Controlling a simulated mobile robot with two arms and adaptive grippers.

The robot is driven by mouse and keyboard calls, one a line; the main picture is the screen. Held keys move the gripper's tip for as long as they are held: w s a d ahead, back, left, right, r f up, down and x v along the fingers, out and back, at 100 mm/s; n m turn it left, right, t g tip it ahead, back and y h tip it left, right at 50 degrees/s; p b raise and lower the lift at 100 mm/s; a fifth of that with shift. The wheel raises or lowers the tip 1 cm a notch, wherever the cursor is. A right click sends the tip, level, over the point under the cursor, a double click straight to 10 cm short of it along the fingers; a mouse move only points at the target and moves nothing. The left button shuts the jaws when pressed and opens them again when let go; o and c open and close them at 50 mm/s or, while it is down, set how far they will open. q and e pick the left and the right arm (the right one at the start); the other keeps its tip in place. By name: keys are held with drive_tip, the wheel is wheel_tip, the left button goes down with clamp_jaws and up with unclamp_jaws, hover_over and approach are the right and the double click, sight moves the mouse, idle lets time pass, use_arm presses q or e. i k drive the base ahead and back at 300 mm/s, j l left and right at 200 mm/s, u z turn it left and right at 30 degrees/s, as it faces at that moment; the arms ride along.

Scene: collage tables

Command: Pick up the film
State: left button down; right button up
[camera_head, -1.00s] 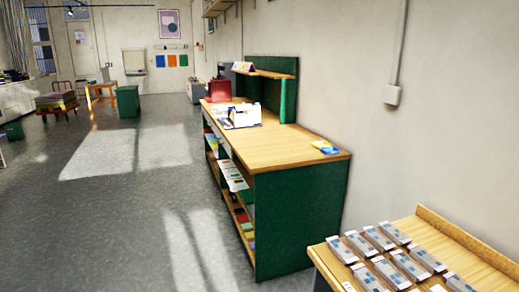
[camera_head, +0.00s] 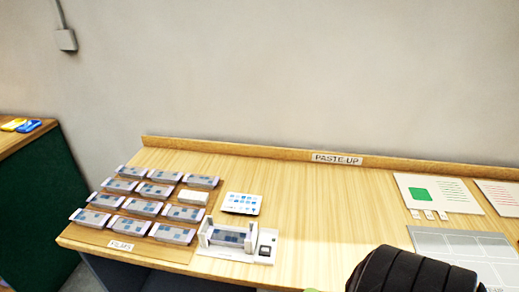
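Several flat grey pieces with blue squares, which look like the films (camera_head: 142,207), lie in rows at the left of the wooden table. A small label (camera_head: 121,245) in front of them seems to read FILMS. A similar blue-squared piece (camera_head: 228,236) sits in a white holder (camera_head: 232,253) to their right. I cannot tell which one is the task's film. Neither of my grippers shows; a dark, ribbed, rounded part at the bottom right looks like my own arm.
The table (camera_head: 310,215) has a raised back edge with a PASTE-UP label (camera_head: 337,159). A white card with blue marks (camera_head: 241,203) lies behind the holder. White sheets (camera_head: 440,194) and a grey gridded board (camera_head: 465,245) lie at the right. The table's middle is clear.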

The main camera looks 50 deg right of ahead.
sight(215, 234)
drive_tip(key=z, duration=1.2)
